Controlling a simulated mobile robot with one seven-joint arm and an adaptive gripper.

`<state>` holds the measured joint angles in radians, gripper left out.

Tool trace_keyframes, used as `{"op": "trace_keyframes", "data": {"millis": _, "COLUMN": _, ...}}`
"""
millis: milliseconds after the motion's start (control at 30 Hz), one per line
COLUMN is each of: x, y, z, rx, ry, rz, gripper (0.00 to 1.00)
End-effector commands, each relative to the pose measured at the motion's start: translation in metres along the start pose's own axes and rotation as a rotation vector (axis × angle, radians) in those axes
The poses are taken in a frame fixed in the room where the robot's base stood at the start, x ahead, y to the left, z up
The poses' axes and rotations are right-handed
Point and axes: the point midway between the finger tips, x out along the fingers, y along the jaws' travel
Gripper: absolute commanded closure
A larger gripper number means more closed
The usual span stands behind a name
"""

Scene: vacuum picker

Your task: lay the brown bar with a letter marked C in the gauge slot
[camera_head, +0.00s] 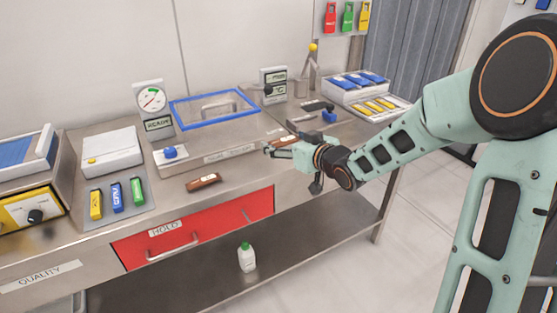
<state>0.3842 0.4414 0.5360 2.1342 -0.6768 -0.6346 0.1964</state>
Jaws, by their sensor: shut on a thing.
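A brown bar (203,181) with a small pale mark lies on the steel counter near its front edge, left of my gripper. My gripper (272,148) is over the counter's front edge, right of that bar. It is shut on a second brown bar (284,140), partly hidden by the fingers. The letters on both bars are too small to read. A round dial gauge (152,98) stands at the back above a sign reading READY (159,125). I cannot tell for sure which opening is the gauge slot.
A blue-framed lid (220,107) with a handle is set in the counter. Trays of blue and yellow bars (372,104) are at the right. A red HOLD drawer (195,228) is below; a white bottle (246,257) stands on the shelf.

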Motion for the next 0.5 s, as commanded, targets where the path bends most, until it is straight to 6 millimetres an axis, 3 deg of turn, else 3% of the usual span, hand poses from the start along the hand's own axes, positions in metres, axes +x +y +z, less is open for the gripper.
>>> {"op": "trace_keyframes", "data": {"millis": 33, "x": 0.013, "y": 0.001, "z": 0.003, "rx": 0.003, "ry": 0.001, "rz": -0.003, "gripper": 0.42}}
{"op": "trace_keyframes", "data": {"millis": 200, "x": 0.042, "y": 0.005, "z": 0.023, "rx": 0.002, "ry": -0.001, "rz": -0.001, "gripper": 0.42}}
{"op": "trace_keyframes", "data": {"millis": 500, "x": 0.063, "y": 0.009, "z": 0.036, "rx": 0.0, "ry": 0.0, "rz": 0.001, "gripper": 0.42}}
